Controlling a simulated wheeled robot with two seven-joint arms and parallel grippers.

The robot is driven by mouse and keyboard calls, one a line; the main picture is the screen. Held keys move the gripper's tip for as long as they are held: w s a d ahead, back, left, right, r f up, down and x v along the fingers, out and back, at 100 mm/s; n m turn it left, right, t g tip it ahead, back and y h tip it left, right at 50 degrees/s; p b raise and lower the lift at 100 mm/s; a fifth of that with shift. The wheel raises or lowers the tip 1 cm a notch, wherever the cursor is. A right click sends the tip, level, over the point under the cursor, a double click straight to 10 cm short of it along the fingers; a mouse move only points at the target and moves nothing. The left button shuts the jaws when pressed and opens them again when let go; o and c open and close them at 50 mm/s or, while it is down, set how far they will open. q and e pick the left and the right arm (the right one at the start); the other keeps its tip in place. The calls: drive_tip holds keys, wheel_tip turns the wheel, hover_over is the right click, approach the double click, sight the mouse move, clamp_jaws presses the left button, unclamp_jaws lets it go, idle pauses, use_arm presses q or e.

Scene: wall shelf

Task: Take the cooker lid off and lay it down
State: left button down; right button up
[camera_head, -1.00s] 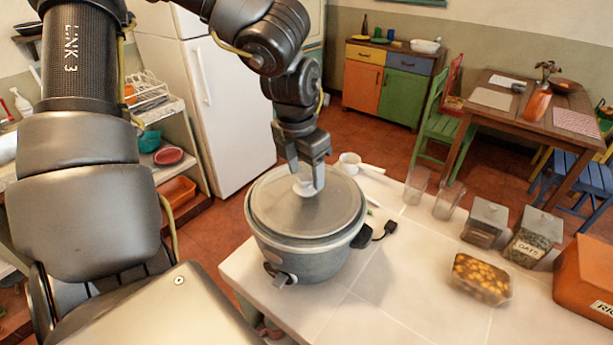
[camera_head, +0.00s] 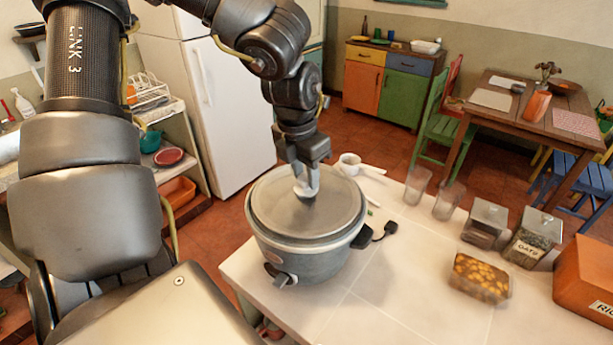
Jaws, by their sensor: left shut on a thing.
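The grey cooker (camera_head: 305,258) stands on the white tiled counter at its left end. Its round grey lid (camera_head: 272,208) lies flat on top and appears seated on the rim. My left gripper (camera_head: 306,192) comes down from above and is shut on the knob at the middle of the lid; its fingers hide most of the knob. My right gripper is not in view.
The counter (camera_head: 385,305) is bare to the right of the cooker. A white cup (camera_head: 349,163), two glasses (camera_head: 417,184), two jars (camera_head: 485,222), a food container (camera_head: 481,277) and an orange box (camera_head: 588,275) stand around that space. A black plug (camera_head: 388,230) lies beside the cooker.

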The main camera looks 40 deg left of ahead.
sight(305, 177)
use_arm(q)
drive_tip(key=shift+r, duration=0.15)
drive_tip(key=shift+w+r, duration=0.1)
drive_tip(key=shift+r, duration=0.25)
wheel_tip(305, 177, up, 9)
drive_tip(key=b, duration=0.2)
drive_tip(key=shift+r, duration=0.15)
drive_tip(key=shift+r, duration=0.1)
wheel_tip(305, 177, up, 3)
drive_tip(key=shift+f+p, duration=0.15)
drive_tip(key=shift+p, duration=1.1)
